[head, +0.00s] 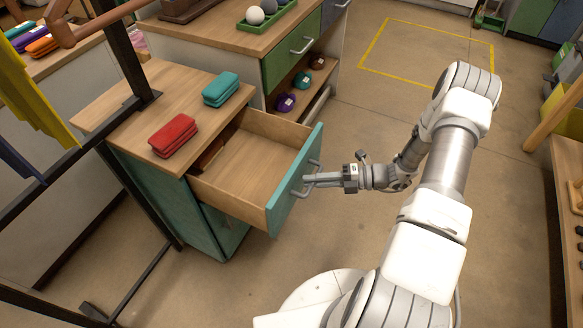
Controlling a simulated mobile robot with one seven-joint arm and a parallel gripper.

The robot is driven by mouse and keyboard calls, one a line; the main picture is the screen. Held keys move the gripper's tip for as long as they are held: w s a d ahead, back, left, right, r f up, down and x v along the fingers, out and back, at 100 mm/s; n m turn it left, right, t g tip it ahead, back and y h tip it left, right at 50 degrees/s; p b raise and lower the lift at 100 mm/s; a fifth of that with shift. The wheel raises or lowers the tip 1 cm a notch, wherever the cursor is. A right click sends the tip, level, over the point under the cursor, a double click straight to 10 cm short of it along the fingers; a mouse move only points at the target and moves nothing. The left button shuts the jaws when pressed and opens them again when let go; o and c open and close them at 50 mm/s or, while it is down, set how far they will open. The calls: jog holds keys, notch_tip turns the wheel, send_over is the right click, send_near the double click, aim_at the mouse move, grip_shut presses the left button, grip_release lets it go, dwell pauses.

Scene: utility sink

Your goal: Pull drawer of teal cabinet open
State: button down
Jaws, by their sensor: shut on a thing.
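The teal cabinet (165,205) stands left of centre in the head view, with a wooden top. Its upper drawer (250,172) is pulled well out. The drawer has a wooden inside and a teal front (292,185). A brown item (212,155) shows at the back left inside it; the rest of the visible bottom is bare. My gripper (313,178) is at the grey bar handle (312,166) on the drawer front, shut on it. The fingertips are small in the view and partly merge with the handle.
A green-drawer cabinet (290,60) stands behind. A dark metal rack (125,60) is at the left. Open floor (370,110) lies to the right, with a workbench (568,170) at the far right.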

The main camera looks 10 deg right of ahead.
jog(key=shift+s+d, duration=0.75)
jog(key=shift+d, duration=0.25)
jog(key=shift+s+d, duration=0.75)
jog(key=shift+d, duration=0.2)
jog(key=c, duration=0.8)
grip_release()
jog(key=shift+c, duration=0.2)
jog(key=p+v, duration=0.1)
jog(key=v, duration=1.6)
jog(key=shift+d, duration=0.2)
jog(key=shift+r, duration=0.1)
